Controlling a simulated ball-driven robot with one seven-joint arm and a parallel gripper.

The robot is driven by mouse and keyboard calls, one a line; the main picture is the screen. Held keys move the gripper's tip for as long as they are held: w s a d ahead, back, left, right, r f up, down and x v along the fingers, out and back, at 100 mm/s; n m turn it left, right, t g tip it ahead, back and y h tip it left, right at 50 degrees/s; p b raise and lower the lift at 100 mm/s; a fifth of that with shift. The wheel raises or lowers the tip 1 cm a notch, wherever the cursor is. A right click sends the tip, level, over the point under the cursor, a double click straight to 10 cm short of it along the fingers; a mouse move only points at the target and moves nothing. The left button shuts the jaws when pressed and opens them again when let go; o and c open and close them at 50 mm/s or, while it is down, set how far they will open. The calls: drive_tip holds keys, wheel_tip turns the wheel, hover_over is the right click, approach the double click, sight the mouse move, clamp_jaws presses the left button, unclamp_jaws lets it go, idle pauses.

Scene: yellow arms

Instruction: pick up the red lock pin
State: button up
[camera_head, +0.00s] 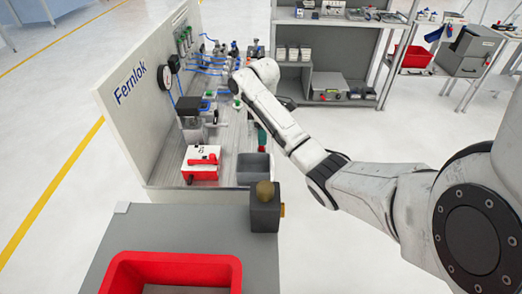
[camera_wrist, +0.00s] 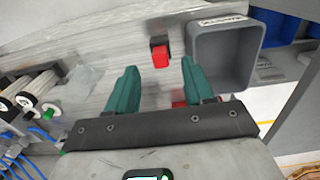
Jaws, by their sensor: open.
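A small red piece with a black part (camera_wrist: 160,55), which looks like the red lock pin, lies on the grey bench surface in the wrist view. My gripper (camera_wrist: 158,65) is open, with one green finger to either side of the line to it. The red piece shows in the gap just beyond the fingertips, and nothing is held. More red shows low behind the right finger; I cannot tell what it is.
A grey bin (camera_wrist: 194,62) stands close right of the red piece; the head view shows it (camera_head: 240,170) below my gripper. A red-and-white box (camera_head: 203,176) stands left of it. Blue hoses and fittings (camera_wrist: 30,135) lie lower left. A red tray (camera_head: 175,262) is in front.

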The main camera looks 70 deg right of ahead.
sight(261, 148)
wheel_tip(261, 148, down, 5)
drive_tip(key=shift+f+p, duration=0.1)
drive_tip(key=shift+p, duration=0.5)
clamp_jaws()
drive_tip(key=shift+r, duration=0.25)
